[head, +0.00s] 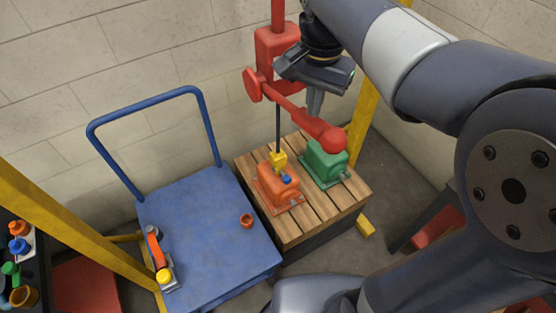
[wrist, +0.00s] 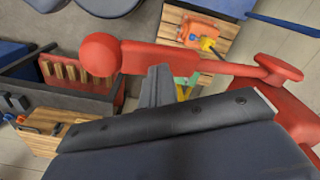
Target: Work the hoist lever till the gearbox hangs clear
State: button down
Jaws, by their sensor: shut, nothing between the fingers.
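The red hoist (head: 277,50) hangs above the slatted wooden stand (head: 308,213). Its red lever (head: 290,106) slopes down to the right and ends in a ball knob (head: 334,140). A dark line drops from the hoist to a yellow hook (head: 278,160) at the orange gearbox (head: 279,188), which appears to rest on the stand. A green gearbox (head: 325,160) sits beside it. My gripper (head: 315,108) is shut and empty, close to the lever. In the wrist view, its fingertips (wrist: 158,72) overlap the lever's edge, right of the knob (wrist: 100,54); contact is unclear.
Yellow posts (head: 85,235) stand at both sides. A block wall closes the back.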

jog(key=shift+f+b, duration=0.4)
jog(key=shift+f, duration=0.65)
jog(key=shift+s+d+f+b, duration=0.1)
jog(key=shift+s+f+b, duration=0.05)
jog(key=shift+f+b, duration=0.65)
jog(key=shift+s+d+f+b, duration=0.15)
jog(key=shift+f+b, duration=0.3)
jog(key=shift+f, duration=0.5)
jog(key=shift+s+d+f+b, duration=0.1)
jog(key=shift+s+f+b, duration=0.05)
jog(key=shift+f+b, duration=0.65)
jog(key=shift+f, duration=0.25)
jog(key=shift+f+b, duration=0.35)
jog(key=shift+f, duration=0.2)
notch_tip(320, 180, down, 4)
jog(key=shift+a+f+b, duration=0.1)
jog(key=shift+f+b, duration=0.05)
jog(key=shift+b, duration=1.1)
jog(key=shift+f, duration=0.15)
